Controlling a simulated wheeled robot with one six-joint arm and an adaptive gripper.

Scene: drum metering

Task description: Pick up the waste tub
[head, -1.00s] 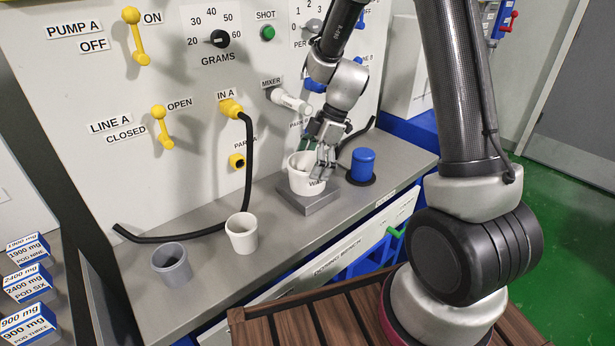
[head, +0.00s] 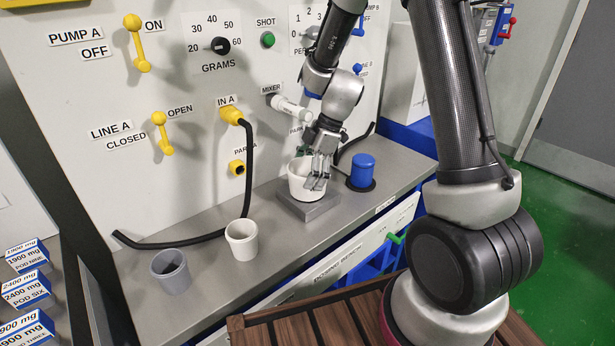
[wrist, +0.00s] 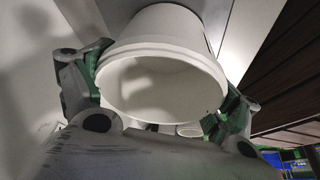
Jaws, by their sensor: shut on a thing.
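The waste tub, a white round tub (head: 297,186), stands upright on a grey square block on the bench, below the mixer spout. My gripper (head: 318,178) reaches down to it from above and behind, its fingers at the tub's right side and rim, partly covering its front. In the wrist view, the tub (wrist: 165,40) fills the upper middle with its open mouth facing the camera. The gripper's fingers (wrist: 160,95) lie on both sides of it and are shut on it. The tub looks empty inside. I cannot see any clear gap between tub and block.
The grey block (head: 312,211) sits on the steel bench (head: 200,285). A blue cylinder on a black disc (head: 362,172) stands close to the right. A white cup (head: 242,240) and a grey cup (head: 170,272) stand at left. The mixer spout (head: 292,108) juts out above. A black hose (head: 170,243) lies along the panel.

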